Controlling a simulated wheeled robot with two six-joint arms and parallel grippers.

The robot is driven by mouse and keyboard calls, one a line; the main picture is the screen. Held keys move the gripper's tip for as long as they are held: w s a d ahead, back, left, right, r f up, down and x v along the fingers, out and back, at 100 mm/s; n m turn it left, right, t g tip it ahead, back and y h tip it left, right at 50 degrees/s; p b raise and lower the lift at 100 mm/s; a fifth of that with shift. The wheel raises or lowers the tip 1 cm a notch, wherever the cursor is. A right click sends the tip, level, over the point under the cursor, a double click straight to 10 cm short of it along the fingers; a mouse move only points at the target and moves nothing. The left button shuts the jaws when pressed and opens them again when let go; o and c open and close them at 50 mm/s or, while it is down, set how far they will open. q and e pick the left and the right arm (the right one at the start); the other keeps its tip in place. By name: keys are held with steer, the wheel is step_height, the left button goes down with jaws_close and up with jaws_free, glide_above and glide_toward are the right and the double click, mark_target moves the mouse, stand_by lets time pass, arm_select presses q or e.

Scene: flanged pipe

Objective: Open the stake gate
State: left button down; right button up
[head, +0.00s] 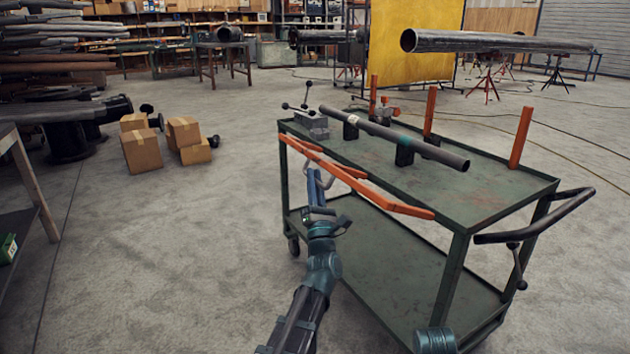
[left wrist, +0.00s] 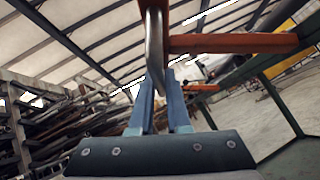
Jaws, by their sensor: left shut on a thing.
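The stake gate (head: 392,203) is a pair of orange bars along the near long side of the green cart. One bar sits close to the deck edge and the other stands out from it toward me. A grey metal loop handle hangs at the gate; in the left wrist view the handle (left wrist: 155,50) passes down between the blue fingers, beside an orange bar (left wrist: 235,43). My left gripper (head: 315,182) is shut on this handle, below the orange bars; its fingers show in the left wrist view (left wrist: 166,100). My right gripper is out of view.
The cart deck (head: 480,195) carries a dark pipe (head: 385,135) on black supports, a clamp (head: 312,122) and upright orange stakes (head: 521,137). A push handle (head: 545,220) juts out at right. Cardboard boxes (head: 142,150) stand at left.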

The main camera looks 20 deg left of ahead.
arm_select(q)
steer(key=c, duration=0.9)
jaws_free()
steer(key=shift+f, duration=0.1)
steer(key=b+v, duration=0.9)
steer(key=v, duration=0.5)
